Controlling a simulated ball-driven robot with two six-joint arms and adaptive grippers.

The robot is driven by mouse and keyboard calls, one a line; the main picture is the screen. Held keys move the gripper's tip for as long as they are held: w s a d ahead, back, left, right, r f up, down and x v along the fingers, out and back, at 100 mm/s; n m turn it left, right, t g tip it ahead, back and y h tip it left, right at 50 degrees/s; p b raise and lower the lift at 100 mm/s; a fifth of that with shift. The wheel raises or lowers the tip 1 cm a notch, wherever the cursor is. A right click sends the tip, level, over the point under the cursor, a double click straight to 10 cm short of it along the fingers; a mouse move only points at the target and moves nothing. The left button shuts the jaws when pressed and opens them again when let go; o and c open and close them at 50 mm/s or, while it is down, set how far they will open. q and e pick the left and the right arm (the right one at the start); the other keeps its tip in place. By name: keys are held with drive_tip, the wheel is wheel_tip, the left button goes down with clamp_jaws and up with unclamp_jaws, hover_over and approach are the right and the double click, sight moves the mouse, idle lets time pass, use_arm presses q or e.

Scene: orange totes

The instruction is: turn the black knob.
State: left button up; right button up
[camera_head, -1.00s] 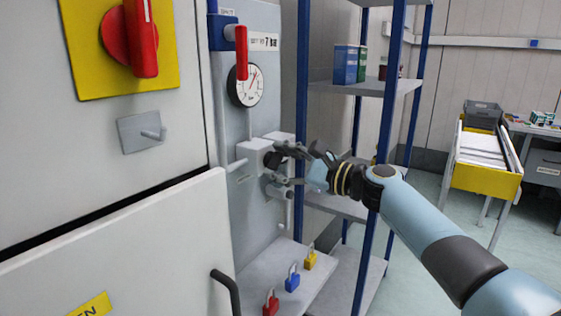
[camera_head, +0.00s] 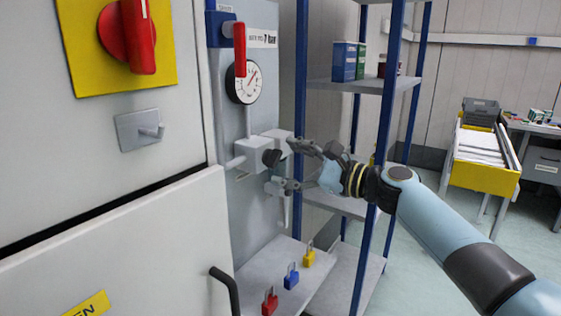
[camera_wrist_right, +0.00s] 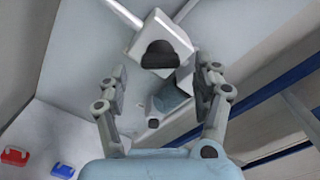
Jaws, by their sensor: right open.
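The black knob (camera_head: 271,158) sits on the front of a pale grey valve block (camera_head: 257,149) on the grey panel, below the round gauge. In the right wrist view the knob (camera_wrist_right: 160,54) shows as a dark rounded piece just beyond the fingertips. My right gripper (camera_head: 281,166) is open and empty, just to the right of the knob, one finger above and one below. In the wrist view the gripper's fingers (camera_wrist_right: 166,70) stand apart on either side, with a gap to the knob. My left gripper is out of view.
A grey pipe stub (camera_wrist_right: 172,98) lies below the knob, between the fingers in the wrist view. A shelf with red, blue (camera_head: 291,279) and yellow padlocks is below. A blue rack post (camera_head: 301,100) stands close right. A red lever (camera_head: 239,48) is above the gauge (camera_head: 244,82).

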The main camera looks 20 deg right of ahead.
drive_tip(key=v, duration=0.9)
drive_tip(key=shift+s+d, duration=0.1)
